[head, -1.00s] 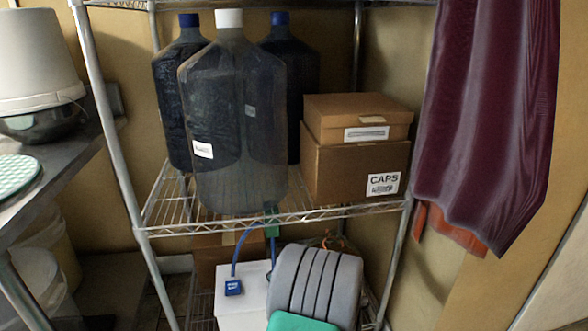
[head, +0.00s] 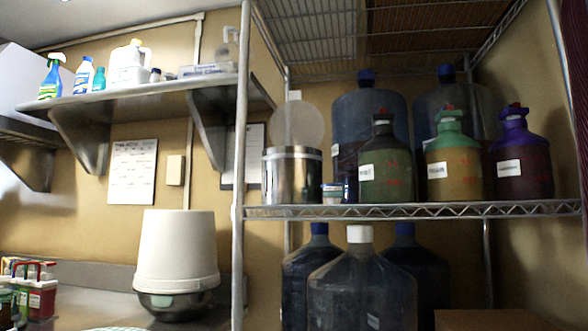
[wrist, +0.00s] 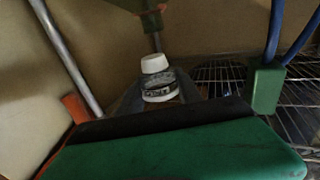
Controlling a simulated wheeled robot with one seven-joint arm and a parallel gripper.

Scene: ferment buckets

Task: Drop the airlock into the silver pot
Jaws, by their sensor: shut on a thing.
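The silver pot (head: 291,178) stands upright on the left end of the upper wire shelf in the head view. Its inside is hidden from this low angle. My gripper (wrist: 156,88) shows only in the wrist view, with a broad green part and a dark edge across the bottom. It is shut on a small white-topped piece (wrist: 155,66) with a ringed lower part, which I take to be the airlock. The exact grip is hard to make out in the dim picture. Neither my gripper nor the airlock shows in the head view, and the pot cannot be made out in the wrist view.
A small jar (head: 332,193) stands close right of the pot, then a dark green jug (head: 386,170), an amber jug (head: 450,165) and a purple jug (head: 522,168). A shelf post (head: 240,170) rises left of the pot. Large carboys (head: 362,290) fill the shelf below.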

